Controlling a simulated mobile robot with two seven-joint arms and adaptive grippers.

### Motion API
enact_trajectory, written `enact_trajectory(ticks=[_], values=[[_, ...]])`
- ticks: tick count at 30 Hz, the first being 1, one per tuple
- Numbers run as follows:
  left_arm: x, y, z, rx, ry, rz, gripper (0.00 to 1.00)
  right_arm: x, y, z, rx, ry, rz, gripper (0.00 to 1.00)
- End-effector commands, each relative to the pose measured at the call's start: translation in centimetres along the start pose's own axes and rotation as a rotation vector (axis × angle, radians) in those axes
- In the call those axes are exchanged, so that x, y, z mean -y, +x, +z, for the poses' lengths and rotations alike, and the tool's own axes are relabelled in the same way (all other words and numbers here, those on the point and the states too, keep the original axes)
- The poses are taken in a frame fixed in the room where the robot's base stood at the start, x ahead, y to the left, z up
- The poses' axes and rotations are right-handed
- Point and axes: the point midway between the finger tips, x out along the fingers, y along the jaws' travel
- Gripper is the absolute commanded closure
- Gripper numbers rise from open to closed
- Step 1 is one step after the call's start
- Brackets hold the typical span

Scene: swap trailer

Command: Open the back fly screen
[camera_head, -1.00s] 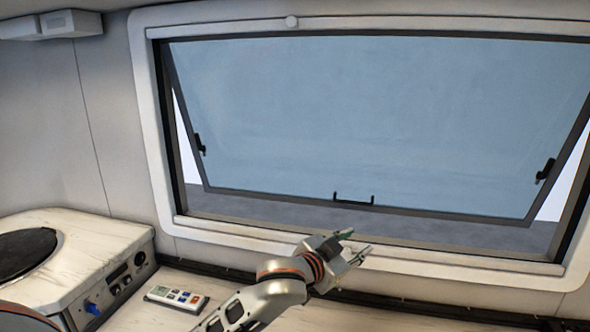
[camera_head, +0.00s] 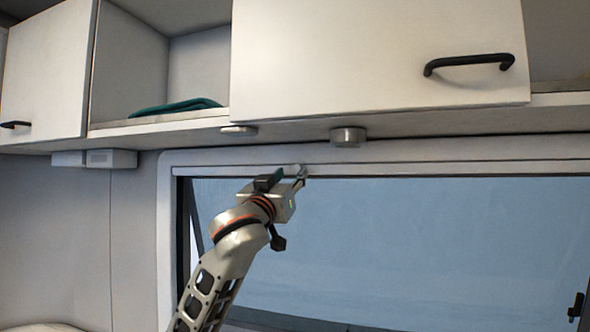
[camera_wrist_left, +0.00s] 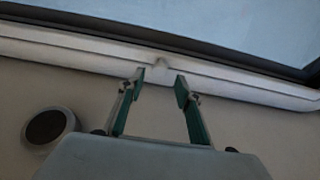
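The fly screen's pale bar (camera_head: 400,169) runs along the top of the window frame, and the window below it is uncovered. A small light tab (camera_head: 295,169) sits on this bar. In the left wrist view, the bar (camera_wrist_left: 240,82) crosses the picture and the tab (camera_wrist_left: 160,66) lies just beyond the fingertips, in line with the gap. My left gripper (camera_head: 285,179) is raised to the bar. Its fingers (camera_wrist_left: 160,84) are apart with nothing between them; whether they touch the bar is unclear. My right gripper is out of view.
Overhead cupboards (camera_head: 330,60) with black handles hang just above the window. A round fitting (camera_head: 348,137) is under them, and it or a similar one shows in the wrist view (camera_wrist_left: 48,128). The tilted window pane (camera_head: 430,240) is behind my arm. A green cloth (camera_head: 178,107) lies in an open compartment.

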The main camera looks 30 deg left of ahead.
Motion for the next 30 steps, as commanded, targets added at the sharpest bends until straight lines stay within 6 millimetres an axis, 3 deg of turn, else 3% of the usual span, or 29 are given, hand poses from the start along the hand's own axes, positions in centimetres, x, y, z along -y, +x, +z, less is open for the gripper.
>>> enact_trajectory(ticks=[7, 18, 19, 23, 30], values=[[0.0, 3.2, -0.1, 0.001, 0.002, 0.0, 0.65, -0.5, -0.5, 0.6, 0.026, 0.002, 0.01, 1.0], [0.0, 3.9, 0.0, 0.0, 0.001, 0.0, 0.65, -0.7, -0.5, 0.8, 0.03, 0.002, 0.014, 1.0], [0.0, 3.9, 0.1, 0.0, 0.001, 0.0, 0.68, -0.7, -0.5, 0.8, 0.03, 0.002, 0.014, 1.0], [0.0, 3.9, 0.1, 0.0, 0.001, 0.0, 1.0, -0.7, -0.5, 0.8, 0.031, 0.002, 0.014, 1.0], [0.0, 3.8, 0.3, 0.001, 0.002, 0.001, 1.0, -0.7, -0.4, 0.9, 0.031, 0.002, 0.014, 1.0]])
